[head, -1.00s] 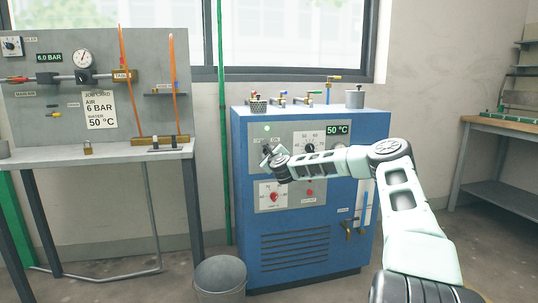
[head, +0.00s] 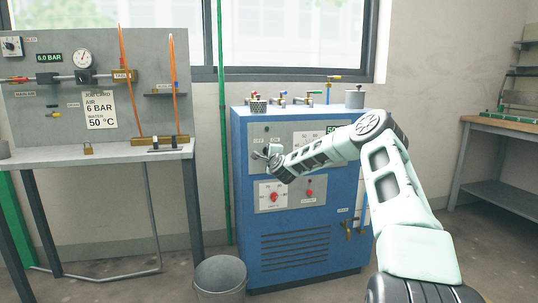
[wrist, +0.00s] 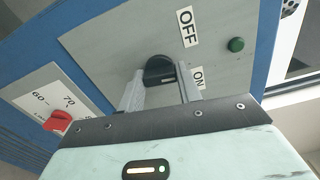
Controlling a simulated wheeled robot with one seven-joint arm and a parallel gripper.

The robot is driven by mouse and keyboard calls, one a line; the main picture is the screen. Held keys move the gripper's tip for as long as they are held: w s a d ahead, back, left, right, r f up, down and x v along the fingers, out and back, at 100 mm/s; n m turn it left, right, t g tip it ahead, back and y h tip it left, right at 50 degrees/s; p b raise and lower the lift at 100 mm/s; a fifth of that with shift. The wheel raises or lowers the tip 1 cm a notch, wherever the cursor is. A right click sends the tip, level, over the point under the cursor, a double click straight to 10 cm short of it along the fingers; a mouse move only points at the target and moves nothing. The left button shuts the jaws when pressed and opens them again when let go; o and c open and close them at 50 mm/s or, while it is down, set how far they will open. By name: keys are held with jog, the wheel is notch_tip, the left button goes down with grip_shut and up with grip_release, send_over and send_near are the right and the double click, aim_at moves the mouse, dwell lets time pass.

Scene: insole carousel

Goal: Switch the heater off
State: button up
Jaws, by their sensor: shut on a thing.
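The heater is a blue cabinet (head: 245,215) with grey control panels. In the wrist view its black rotary knob (wrist: 158,70) sits between the two fingers of my gripper (wrist: 162,88), which is shut on it. An OFF label (wrist: 187,28) and an ON label (wrist: 198,77) are beside the knob. A green lamp (wrist: 236,45) near OFF looks dark. In the head view my gripper (head: 262,154) is at the upper left panel, and the knob is too small to make out there. My arm partly hides the temperature display (head: 331,130).
A red knob (head: 273,197) with a dial sits on the panel below. Small valves (head: 282,99) stand on the cabinet top. A grey bin (head: 220,277) stands at the front left.

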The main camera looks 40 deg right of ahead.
jog(key=shift+f+n+b, duration=0.1)
jog(key=shift+n+b, duration=0.25)
jog(key=shift+n, duration=4.75)
jog(key=o, duration=1)
jog(key=p+v, duration=0.1)
jog(key=v, duration=1.6)
jog(key=shift+s+a+p, duration=0.15)
jog(key=shift+a+p, duration=0.05)
jog(key=shift+p, duration=0.15)
